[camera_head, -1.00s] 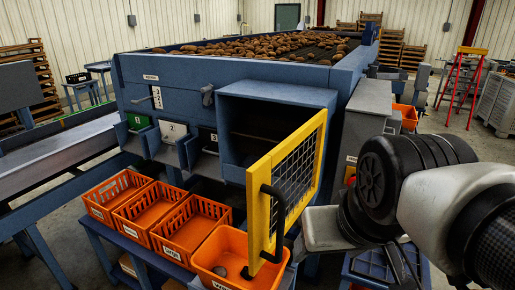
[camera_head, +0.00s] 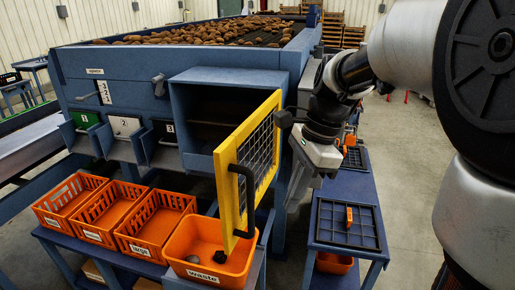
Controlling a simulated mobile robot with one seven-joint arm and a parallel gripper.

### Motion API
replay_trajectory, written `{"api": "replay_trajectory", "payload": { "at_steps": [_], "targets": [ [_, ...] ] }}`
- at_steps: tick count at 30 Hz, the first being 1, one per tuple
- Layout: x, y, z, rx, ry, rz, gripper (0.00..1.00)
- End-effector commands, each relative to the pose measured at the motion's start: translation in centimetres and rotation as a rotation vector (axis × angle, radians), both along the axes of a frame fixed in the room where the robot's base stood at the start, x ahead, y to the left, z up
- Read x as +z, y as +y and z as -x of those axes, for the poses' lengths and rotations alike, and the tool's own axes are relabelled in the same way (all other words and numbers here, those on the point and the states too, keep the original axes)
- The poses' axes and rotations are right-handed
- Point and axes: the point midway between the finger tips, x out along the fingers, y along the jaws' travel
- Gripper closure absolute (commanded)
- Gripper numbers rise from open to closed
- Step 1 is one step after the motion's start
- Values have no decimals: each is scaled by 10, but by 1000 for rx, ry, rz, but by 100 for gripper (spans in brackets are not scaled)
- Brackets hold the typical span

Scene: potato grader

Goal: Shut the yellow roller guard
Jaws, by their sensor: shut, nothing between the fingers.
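The yellow roller guard (camera_head: 226,198) has a mesh panel and a black handle (camera_head: 252,205) on its near edge. It stands open, swung out toward me from the right side of the blue housing (camera_head: 217,80). The dark opening of the housing shows to its left. My gripper (camera_head: 314,158) is just right of the guard, beside its mesh side away from the opening. It is shut and empty. Its fingertips are hard to make out. I cannot tell whether the hand or wrist touches the guard.
An orange waste bin (camera_head: 180,247) stands under the guard's near edge, with orange crates (camera_head: 122,205) to its left. A blue side table (camera_head: 348,248) with a black tray (camera_head: 330,222) is right of the guard. Open floor lies in front of my arm at right.

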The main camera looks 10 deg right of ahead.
Motion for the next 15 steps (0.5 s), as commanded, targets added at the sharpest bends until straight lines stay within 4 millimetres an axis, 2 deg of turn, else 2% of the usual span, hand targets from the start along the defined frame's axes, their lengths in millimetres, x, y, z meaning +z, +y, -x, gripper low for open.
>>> {"api": "replay_trajectory", "payload": {
  "at_steps": [12,15],
  "targets": [
    [-85,22,5,5,3,0,100],
    [-77,39,5,8,-3,1,100]
  ]
}}
